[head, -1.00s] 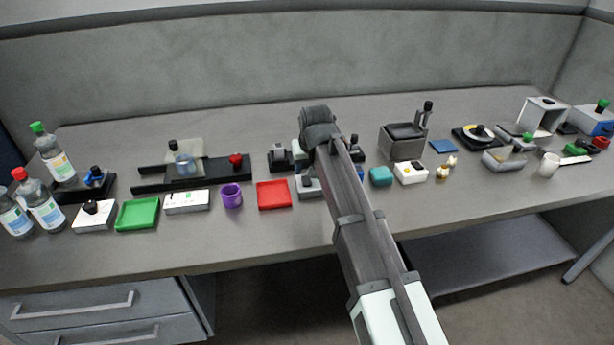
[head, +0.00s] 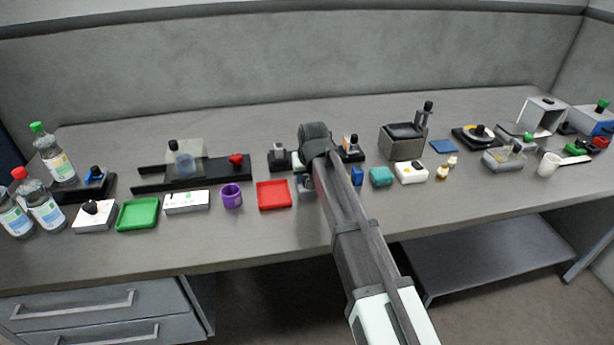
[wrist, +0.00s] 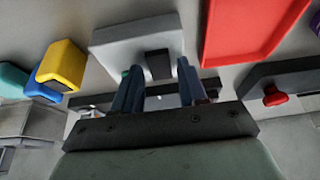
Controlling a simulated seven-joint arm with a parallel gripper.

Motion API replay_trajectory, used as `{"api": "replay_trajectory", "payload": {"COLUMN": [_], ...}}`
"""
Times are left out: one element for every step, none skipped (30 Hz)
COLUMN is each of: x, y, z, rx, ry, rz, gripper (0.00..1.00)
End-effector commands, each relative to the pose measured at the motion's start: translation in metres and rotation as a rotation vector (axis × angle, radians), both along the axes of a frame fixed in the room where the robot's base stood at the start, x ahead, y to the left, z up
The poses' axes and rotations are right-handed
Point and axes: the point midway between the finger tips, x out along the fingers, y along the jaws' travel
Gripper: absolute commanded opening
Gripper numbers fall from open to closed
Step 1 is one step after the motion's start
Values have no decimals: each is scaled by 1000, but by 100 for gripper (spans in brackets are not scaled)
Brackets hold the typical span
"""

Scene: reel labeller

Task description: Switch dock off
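A light grey box with a dark switch-like piece (wrist: 158,64) on its face shows in the wrist view; the grey box (wrist: 115,50) also shows in the head view (head: 305,187), partly hidden by my arm. I cannot read any label that marks it as the dock. My gripper (wrist: 157,72) has its two blue fingers apart, one on each side of the dark piece. I cannot tell whether they touch it. In the head view my wrist hides the fingers.
A red tray (head: 274,195) lies just left of the grey box. Right of it are a blue block (head: 357,176), a teal block (head: 381,176) and a white box (head: 411,172). A dark fixture (head: 279,158) stands behind. The table front is clear.

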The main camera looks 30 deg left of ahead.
Motion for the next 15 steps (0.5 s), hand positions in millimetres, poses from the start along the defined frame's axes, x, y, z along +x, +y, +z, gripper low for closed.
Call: {"api": "replay_trajectory", "payload": {"x": [0,0,0,0,0,0,0,0,0,0,0,0,0,0,0], "y": [0,0,0,0,0,0,0,0,0,0,0,0,0,0,0], "z": [0,0,0,0,0,0,0,0,0,0,0,0,0,0,0], "rx": [0,0,0,0,0,0,0,0,0,0,0,0,0,0,-1], "ry": [0,0,0,0,0,0,0,0,0,0,0,0,0,0,1], "rz": [0,0,0,0,0,0,0,0,0,0,0,0,0,0,0], "gripper": [37,34,30,27,24,21,18,15,11,8,5,2,0,0,0]}}
